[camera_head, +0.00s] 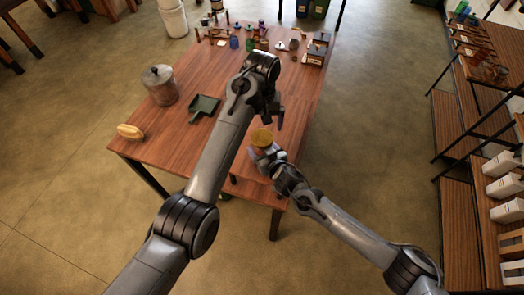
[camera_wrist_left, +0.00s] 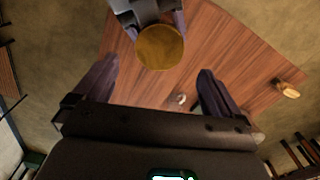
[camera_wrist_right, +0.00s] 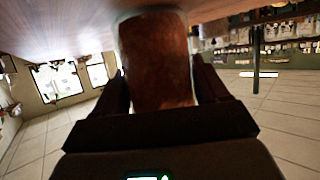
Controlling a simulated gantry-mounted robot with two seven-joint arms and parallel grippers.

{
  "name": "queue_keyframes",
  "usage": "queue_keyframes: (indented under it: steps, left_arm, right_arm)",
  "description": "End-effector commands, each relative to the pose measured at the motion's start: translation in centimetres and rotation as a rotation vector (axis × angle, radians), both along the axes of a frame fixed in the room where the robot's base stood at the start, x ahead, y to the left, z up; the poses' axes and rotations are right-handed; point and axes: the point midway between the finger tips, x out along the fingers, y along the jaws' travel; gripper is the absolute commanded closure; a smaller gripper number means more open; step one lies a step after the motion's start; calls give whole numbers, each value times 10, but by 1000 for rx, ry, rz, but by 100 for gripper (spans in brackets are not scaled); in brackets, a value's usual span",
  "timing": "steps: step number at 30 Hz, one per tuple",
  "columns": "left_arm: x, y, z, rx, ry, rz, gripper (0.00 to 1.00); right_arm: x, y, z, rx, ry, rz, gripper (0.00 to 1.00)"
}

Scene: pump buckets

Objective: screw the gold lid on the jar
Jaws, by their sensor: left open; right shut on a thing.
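The gold lid (camera_head: 261,137) is a round disc on the upper end of the jar, at the near right end of the wooden table. It also shows face-on in the left wrist view (camera_wrist_left: 160,47). The jar (camera_wrist_right: 156,62) is reddish brown and fills the space between the fingers of my right gripper (camera_head: 268,152), which is shut on it. The head view shows little of the jar below the lid. My left gripper (camera_wrist_left: 157,72) is open and empty, its fingers spread on both sides, apart from the lid. Whether the lid's thread is engaged cannot be seen.
The table (camera_head: 160,135) holds a lidded metal pot (camera_head: 160,86), a green dustpan (camera_head: 204,107) and a yellow-brown brush (camera_head: 130,131) on the left. Several small bottles and boxes stand at the far end. Shelves (camera_head: 465,150) stand apart at the right.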

Motion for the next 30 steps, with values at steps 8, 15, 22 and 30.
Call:
queue_keyframes:
  steps: [8, 15, 22, 30]
  left_arm:
    - [-1, 0, 15, -2, 1, 121, 2]
    - [-1, 0, 12, -2, 2, 119, 2]
    - [-1, 0, -9, -1, 3, 118, 2]
    - [-1, 0, -44, 0, 3, 118, 2]
  right_arm:
    - [0, 0, 0, 0, 0, 1, 100]
    - [0, 0, 0, 0, 0, 1, 100]
    - [0, 0, 0, 0, 0, 1, 100]
    - [0, 0, 0, 0, 0, 0, 100]
